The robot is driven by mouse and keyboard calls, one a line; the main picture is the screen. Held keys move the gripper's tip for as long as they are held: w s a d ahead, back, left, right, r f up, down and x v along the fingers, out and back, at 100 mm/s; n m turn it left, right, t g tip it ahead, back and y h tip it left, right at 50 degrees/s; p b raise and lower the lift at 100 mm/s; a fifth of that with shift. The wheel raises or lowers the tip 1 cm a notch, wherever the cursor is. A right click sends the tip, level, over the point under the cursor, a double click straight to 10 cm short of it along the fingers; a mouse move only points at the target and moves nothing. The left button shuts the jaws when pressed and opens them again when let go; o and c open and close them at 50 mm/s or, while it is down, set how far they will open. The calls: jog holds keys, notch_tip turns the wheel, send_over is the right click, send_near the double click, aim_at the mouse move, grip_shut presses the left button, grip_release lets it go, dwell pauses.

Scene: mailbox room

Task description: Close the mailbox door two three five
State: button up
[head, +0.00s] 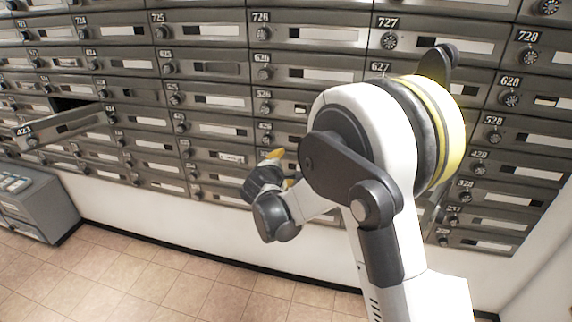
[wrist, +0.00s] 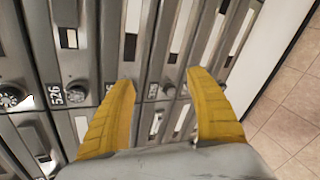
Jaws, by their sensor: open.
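A wall of grey metal mailbox doors with dials and name slots fills the head view. I cannot make out a door labelled 235; the lower labels are small and my arm hides part of the wall. One open door, whose label looks like 423 (head: 65,128), swings out at the far left with a dark opening behind it. My gripper (head: 276,165) is in front of the lower middle doors, well right of that open door. In the wrist view my gripper (wrist: 161,79) has its yellow fingers spread, with nothing seen between them but closed mailbox doors.
A grey cabinet (head: 30,205) stands on the floor at the far left, below the open door. Tiled floor (head: 170,285) is clear in front of the wall. A door labelled 526 (wrist: 66,95) shows left of my fingers in the wrist view.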

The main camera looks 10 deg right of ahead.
jog(key=shift+m+g+y, duration=0.3)
jog(key=shift+m, duration=0.6)
jog(key=shift+s+d+r, duration=0.25)
jog(key=shift+s+r, duration=0.45)
jog(key=shift+s, duration=0.1)
jog(key=shift+s+d+r, duration=0.25)
jog(key=shift+s+r, duration=0.45)
jog(key=shift+s, duration=0.05)
jog(key=s+d+r+m+g+y, duration=0.1)
jog(key=s+d+r+m, duration=0.15)
jog(key=s, duration=0.45)
jog(key=s+d+r+m+g+y, duration=0.1)
jog(key=s+r+m, duration=0.25)
jog(key=s, duration=0.45)
jog(key=s+a+f+m+g+y, duration=0.1)
jog(key=s+m, duration=0.3)
jog(key=s, duration=0.6)
jog(key=s+f+m+g+y, duration=0.1)
jog(key=s+m, duration=0.4)
jog(key=s, duration=0.5)
jog(key=shift+a+f+y, duration=0.4)
jog(key=shift+f+y, duration=0.1)
jog(key=shift+y, duration=0.2)
